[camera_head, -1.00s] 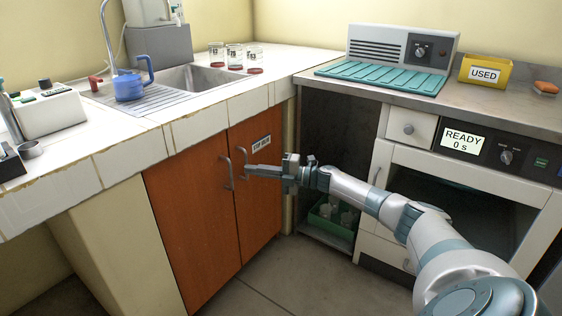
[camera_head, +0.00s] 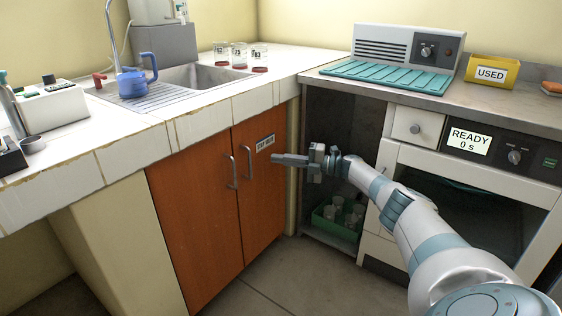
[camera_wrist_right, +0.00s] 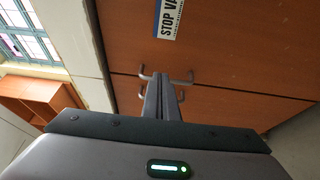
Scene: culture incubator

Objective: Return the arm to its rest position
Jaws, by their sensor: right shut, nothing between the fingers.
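My right arm (camera_head: 400,205) reaches in from the lower right in the head view. Its gripper (camera_head: 275,158) points left, in front of the orange-brown cabinet doors (camera_head: 200,215), near the right door's handle. It is shut and empty. In the right wrist view the two fingers (camera_wrist_right: 162,88) lie together, and the door handles (camera_wrist_right: 165,76) show just beyond the fingertips. I cannot tell the exact gap between fingertips and door. My left gripper is not in view.
The white tiled counter (camera_head: 110,145) holds a sink and a blue jug (camera_head: 132,82). To the right, the grey worktop (camera_head: 400,92) stands over an open bay with a green crate (camera_head: 330,228). The oven-like unit (camera_head: 465,190) reads "READY 0 s". Floor shows below the doors.

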